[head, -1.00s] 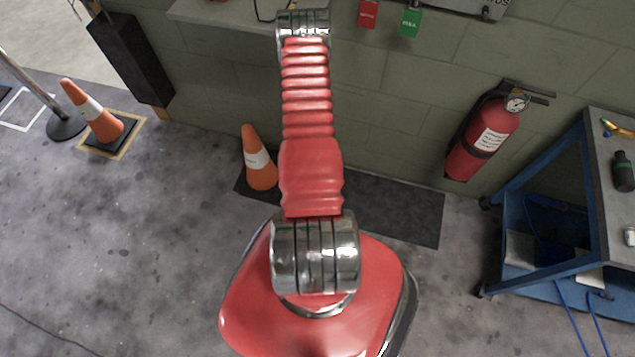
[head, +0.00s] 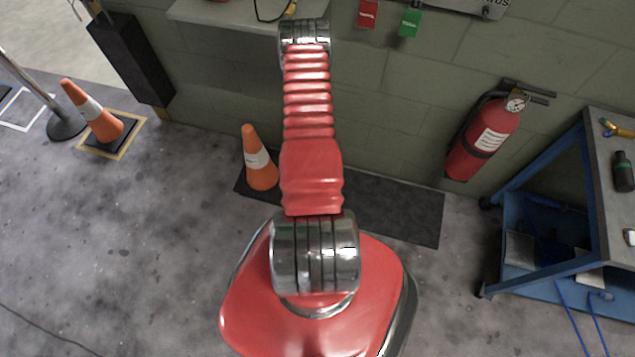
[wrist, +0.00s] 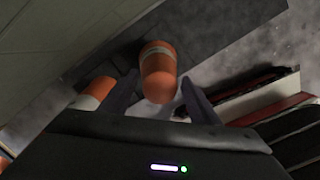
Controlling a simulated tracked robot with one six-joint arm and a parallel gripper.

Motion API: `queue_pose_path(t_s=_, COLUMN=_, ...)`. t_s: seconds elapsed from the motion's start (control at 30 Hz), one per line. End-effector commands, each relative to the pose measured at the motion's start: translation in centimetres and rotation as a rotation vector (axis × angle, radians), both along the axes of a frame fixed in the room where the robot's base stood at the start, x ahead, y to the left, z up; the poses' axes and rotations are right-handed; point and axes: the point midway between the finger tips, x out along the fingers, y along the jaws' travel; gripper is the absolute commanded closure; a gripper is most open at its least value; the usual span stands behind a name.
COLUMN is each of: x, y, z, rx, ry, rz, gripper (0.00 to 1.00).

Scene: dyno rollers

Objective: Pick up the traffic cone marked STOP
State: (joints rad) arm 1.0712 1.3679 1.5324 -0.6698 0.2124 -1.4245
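An orange cone (head: 261,176) with a white band stands on a dark mat by the wall, just left of my arm in the head view. The small marking on its band is too small to read. A second orange cone (head: 101,124) stands on a yellow-edged square at the far left; I cannot read a word on it. In the wrist view, my gripper (wrist: 160,98) is open, with dark fingers spread either side of an orange cone top (wrist: 158,78). I see no clear contact. My gripper is hidden in the head view.
The dark mat (head: 400,212) runs along the wall. A red fire extinguisher (head: 480,140) hangs on the wall. A blue-framed cart (head: 548,180) stands at the right. A metal post base (head: 66,126) is at the far left. The floor at front left is clear.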

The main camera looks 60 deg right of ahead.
Motion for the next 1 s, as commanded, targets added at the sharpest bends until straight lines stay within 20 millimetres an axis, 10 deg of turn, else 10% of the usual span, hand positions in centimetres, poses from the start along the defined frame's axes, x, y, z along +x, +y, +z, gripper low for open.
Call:
queue_pose_path(t_s=0.77, x=-0.02, y=-0.01, z=0.0, rx=0.0, ry=0.0, rz=0.0, gripper=0.99)
queue_pose_path(t_s=1.0, x=-0.03, y=-0.01, z=0.0, rx=0.0, ry=0.0, rz=-0.001, gripper=1.0)
